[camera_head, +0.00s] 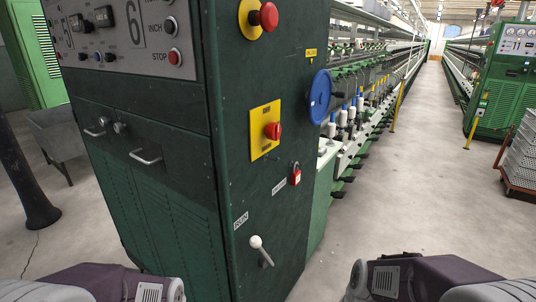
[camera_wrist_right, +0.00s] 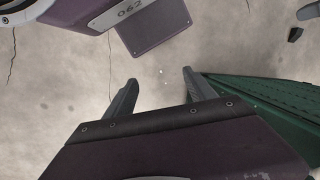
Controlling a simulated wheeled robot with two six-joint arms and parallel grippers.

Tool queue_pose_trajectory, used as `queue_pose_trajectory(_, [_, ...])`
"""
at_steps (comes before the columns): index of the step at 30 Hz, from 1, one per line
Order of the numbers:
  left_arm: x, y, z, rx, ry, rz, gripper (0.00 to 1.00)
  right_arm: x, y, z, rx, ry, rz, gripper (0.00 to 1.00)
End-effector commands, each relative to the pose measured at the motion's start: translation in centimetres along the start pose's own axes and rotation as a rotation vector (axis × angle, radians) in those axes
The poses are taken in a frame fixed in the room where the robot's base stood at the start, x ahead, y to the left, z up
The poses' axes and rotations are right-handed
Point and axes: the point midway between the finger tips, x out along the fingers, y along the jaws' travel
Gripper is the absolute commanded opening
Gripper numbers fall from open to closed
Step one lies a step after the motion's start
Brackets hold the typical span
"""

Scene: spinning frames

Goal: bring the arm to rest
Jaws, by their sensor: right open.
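My right gripper (camera_wrist_right: 160,77) shows in the right wrist view. Its two grey fingers stand apart with nothing between them, over bare concrete floor. In the head view only purple and grey parts of my two arms show, low at the left and right edges of the picture; neither gripper's fingers are seen there. My left gripper is in neither view.
A green machine cabinet (camera_head: 170,200) stands close in front, with a white-knobbed lever (camera_head: 258,246), a red switch (camera_head: 272,131), a padlock (camera_head: 295,175) and a blue handwheel (camera_head: 319,97). A trolley (camera_head: 520,155) stands at the right. The aisle floor (camera_head: 415,190) is clear.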

Motion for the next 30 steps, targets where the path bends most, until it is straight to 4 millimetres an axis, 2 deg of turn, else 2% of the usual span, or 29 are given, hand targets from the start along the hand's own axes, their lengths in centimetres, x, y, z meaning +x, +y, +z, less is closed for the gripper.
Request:
queue_pose_trajectory(1, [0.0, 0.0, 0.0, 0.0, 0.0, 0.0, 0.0, 0.8, 2.1, -0.3, -0.07, 0.044, 0.067, 0.64])
queue_pose_trajectory(3, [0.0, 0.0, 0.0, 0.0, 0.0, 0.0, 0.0, 1.4, 4.2, -1.9, -0.195, 0.132, 0.147, 0.64])
queue_pose_trajectory(5, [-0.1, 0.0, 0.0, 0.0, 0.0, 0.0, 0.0, 0.7, 4.0, -4.7, -0.274, 0.243, 0.163, 0.64])
queue_pose_trajectory(6, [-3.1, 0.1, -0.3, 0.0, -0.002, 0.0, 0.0, -2.2, 3.5, -3.9, -0.265, 0.229, 0.161, 0.64])
queue_pose_trajectory(15, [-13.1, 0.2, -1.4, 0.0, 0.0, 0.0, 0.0, -11.9, 1.8, -2.4, -0.259, 0.226, 0.16, 0.64])
queue_pose_trajectory(18, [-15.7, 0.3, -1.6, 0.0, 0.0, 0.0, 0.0, -14.5, 1.3, -2.0, -0.258, 0.226, 0.159, 0.64])
queue_pose_trajectory(22, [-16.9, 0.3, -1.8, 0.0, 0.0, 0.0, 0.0, -15.7, 1.1, -1.9, -0.257, 0.225, 0.159, 0.64])
queue_pose_trajectory(30, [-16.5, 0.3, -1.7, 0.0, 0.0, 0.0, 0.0, -15.3, 1.2, -1.9, -0.257, 0.226, 0.159, 0.64])
